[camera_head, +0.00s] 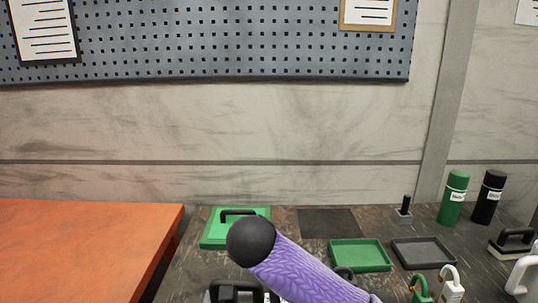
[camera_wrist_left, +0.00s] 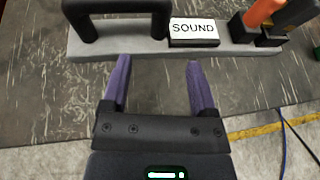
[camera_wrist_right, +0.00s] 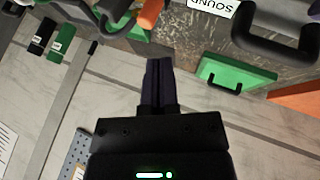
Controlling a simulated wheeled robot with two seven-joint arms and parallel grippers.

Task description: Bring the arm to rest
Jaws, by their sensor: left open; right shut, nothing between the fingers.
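No part in view can be clearly told as the arm to be rested. In the left wrist view a grey base (camera_wrist_left: 215,50) carries a black handle (camera_wrist_left: 120,24), a plate marked SOUND (camera_wrist_left: 194,28) and an orange part (camera_wrist_left: 262,12) in a black mount. My left gripper (camera_wrist_left: 158,62) is open and empty, its fingertips just short of the base's near edge, below the handle and plate. In the right wrist view my right gripper (camera_wrist_right: 158,62) is shut and empty, apart from the SOUND plate (camera_wrist_right: 212,6) and handle (camera_wrist_right: 280,38). Neither gripper shows in the head view.
On the dark bench are a green lid with a handle (camera_head: 212,240), a green tray (camera_head: 360,266), a dark tray (camera_head: 423,242), a black peg (camera_head: 404,211), and green (camera_head: 453,200) and black (camera_head: 488,200) cylinders. An orange-topped table (camera_head: 80,250) stands left. My purple arm crosses the foreground.

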